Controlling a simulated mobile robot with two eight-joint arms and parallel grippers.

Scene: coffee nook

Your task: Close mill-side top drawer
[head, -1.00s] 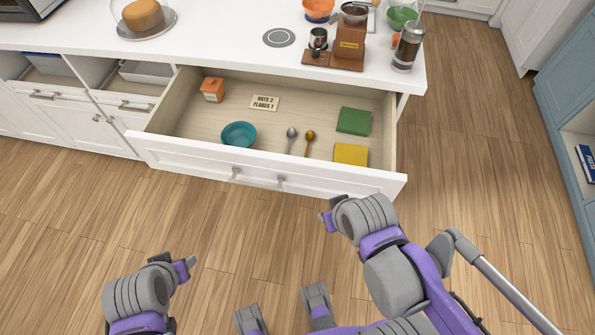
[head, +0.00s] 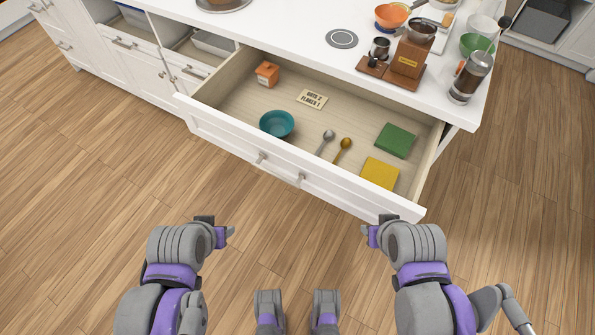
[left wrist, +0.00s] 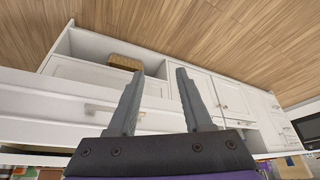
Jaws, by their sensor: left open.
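The wide white top drawer (head: 308,189) below the coffee mill (head: 408,58) is pulled far out. Two metal handles (head: 262,158) sit on its front. Inside lie a teal bowl (head: 277,124), an orange box, a label card, two spoons, a green square and a yellow square. My left gripper (head: 222,233) is in front of the drawer, apart from it; its spread, empty fingers show in the left wrist view (left wrist: 160,95). My right gripper (head: 370,236) is close to the drawer's right front corner; I cannot tell whether it touches or how its fingers stand.
The white counter (head: 310,62) holds a French press (head: 471,78) near its right corner, bowls and a round grey disc. Open compartments with trays (head: 212,44) lie left of the drawer. Wooden floor (head: 80,200) is clear at left and right.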

